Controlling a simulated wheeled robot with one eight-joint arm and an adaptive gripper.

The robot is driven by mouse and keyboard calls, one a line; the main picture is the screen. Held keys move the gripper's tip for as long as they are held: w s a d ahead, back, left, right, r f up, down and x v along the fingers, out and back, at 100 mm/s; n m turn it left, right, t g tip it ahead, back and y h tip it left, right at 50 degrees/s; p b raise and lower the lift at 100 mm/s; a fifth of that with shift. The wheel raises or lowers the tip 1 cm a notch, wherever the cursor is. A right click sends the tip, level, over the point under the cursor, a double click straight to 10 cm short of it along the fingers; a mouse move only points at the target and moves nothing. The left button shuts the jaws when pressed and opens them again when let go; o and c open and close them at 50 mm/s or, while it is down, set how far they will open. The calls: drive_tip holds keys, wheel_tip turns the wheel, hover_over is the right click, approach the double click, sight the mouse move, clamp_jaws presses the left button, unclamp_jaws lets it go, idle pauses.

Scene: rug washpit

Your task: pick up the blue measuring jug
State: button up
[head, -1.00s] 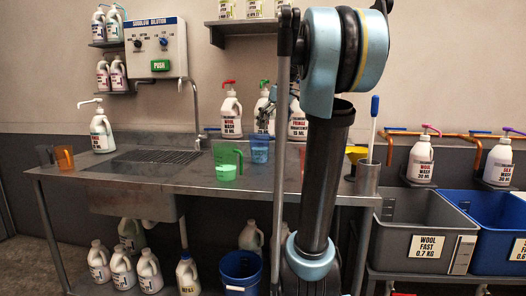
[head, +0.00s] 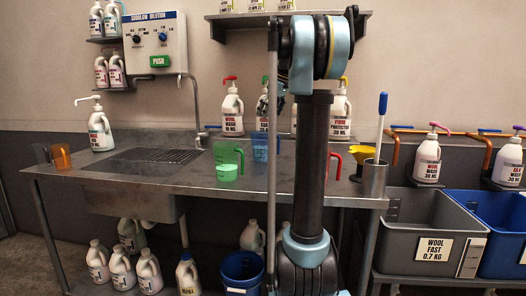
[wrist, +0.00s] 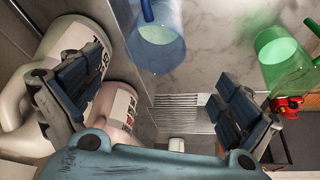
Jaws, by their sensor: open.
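The blue measuring jug (head: 260,148) stands on the steel worktop, partly behind my arm in the head view. In the wrist view the blue jug (wrist: 156,42) shows at the top, just beyond the space between my fingers, with its rim towards the camera. My gripper (wrist: 157,105) is open and empty, with both dark blue finger pads apart and not touching the jug. In the head view the gripper is mostly hidden by my arm. A green measuring jug (head: 228,162) stands to the left of the blue one; it also shows at the right in the wrist view (wrist: 284,62).
The worktop (head: 120,178) is clear at front left.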

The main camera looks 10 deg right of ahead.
hover_over(266, 147)
drive_tip(key=w, duration=0.2)
wheel_tip(266, 147, down, 4)
drive_tip(key=f, duration=0.1)
drive_tip(key=x, duration=0.4)
drive_tip(key=shift+w+d+f, duration=0.25)
drive_tip(key=shift+d+f, duration=0.05)
drive_tip(key=shift+f, duration=0.1)
drive_tip(key=c, duration=2)
drive_tip(key=shift+c, duration=0.2)
drive_tip(key=shift+s+r, duration=0.1)
drive_tip(key=shift+r, duration=0.05)
